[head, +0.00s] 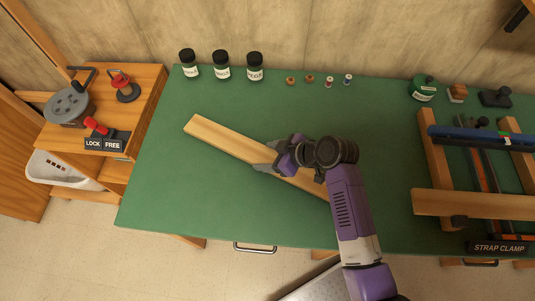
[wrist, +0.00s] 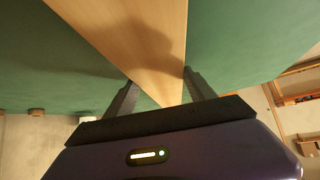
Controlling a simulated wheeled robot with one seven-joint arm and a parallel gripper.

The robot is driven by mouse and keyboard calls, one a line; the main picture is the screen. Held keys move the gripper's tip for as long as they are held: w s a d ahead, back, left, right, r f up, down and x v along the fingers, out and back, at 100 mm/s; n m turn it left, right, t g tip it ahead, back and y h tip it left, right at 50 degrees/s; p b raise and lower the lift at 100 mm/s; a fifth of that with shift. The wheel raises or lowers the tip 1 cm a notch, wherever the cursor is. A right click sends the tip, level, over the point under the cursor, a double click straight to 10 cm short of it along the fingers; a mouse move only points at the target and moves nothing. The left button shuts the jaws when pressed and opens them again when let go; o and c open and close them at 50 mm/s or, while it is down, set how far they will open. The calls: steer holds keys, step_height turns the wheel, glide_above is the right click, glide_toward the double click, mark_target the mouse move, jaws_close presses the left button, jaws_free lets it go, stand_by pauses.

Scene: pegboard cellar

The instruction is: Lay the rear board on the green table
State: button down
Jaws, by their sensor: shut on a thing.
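A long pale wooden board (head: 222,138) extends diagonally over the middle of the green table (head: 180,185). My gripper (head: 272,158) is shut on this board near its middle, and my purple arm hides part of its right half. In the wrist view the board (wrist: 140,35) runs between the two dark fingers (wrist: 160,95), one on each side. The board is at or very close to the green surface; I cannot tell if it touches. Another wooden board (head: 470,204) lies across the front of the strap clamp frame (head: 437,165) at the right.
Dark jars (head: 222,66) and several small spools (head: 309,78) line the table's back. A green round tin (head: 423,90) stands at the back right. A wooden side bench (head: 140,90) with a crank and a LOCK/FREE sign (head: 105,144) is at the left. The table's front left is clear.

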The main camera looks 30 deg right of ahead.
steer(key=shift+c, duration=1.6)
jaws_free()
steer(key=b+v, duration=0.1)
steer(key=v, duration=1.1)
steer(key=s+a+f+m, duration=0.1)
steer(key=s+a+f+m+t+h, duration=0.1)
steer(key=a, duration=0.1)
steer(key=s+a+f+m, duration=0.1)
steer(key=s+m, duration=0.1)
steer(key=shift+a+f+t+h, duration=0.1)
steer(key=shift+a+t+h, duration=0.2)
steer(key=shift+h, duration=0.1)
steer(key=s+m+h, duration=0.1)
steer(key=s, duration=0.1)
steer(key=s+m+t+h, duration=0.1)
steer(key=s, duration=0.2)
steer(key=s+m, duration=0.1)
steer(key=s, duration=0.1)
steer(key=shift+s+a+t+h, duration=0.2)
steer(key=shift+s+t+h, duration=0.1)
steer(key=shift+h, duration=0.1)
steer(key=s+d+r+t, duration=0.1)
steer(key=s+r+t, duration=0.3)
steer(key=s+r, duration=0.8)
steer(key=shift+d+r, duration=0.3)
steer(key=shift+r, duration=0.55)
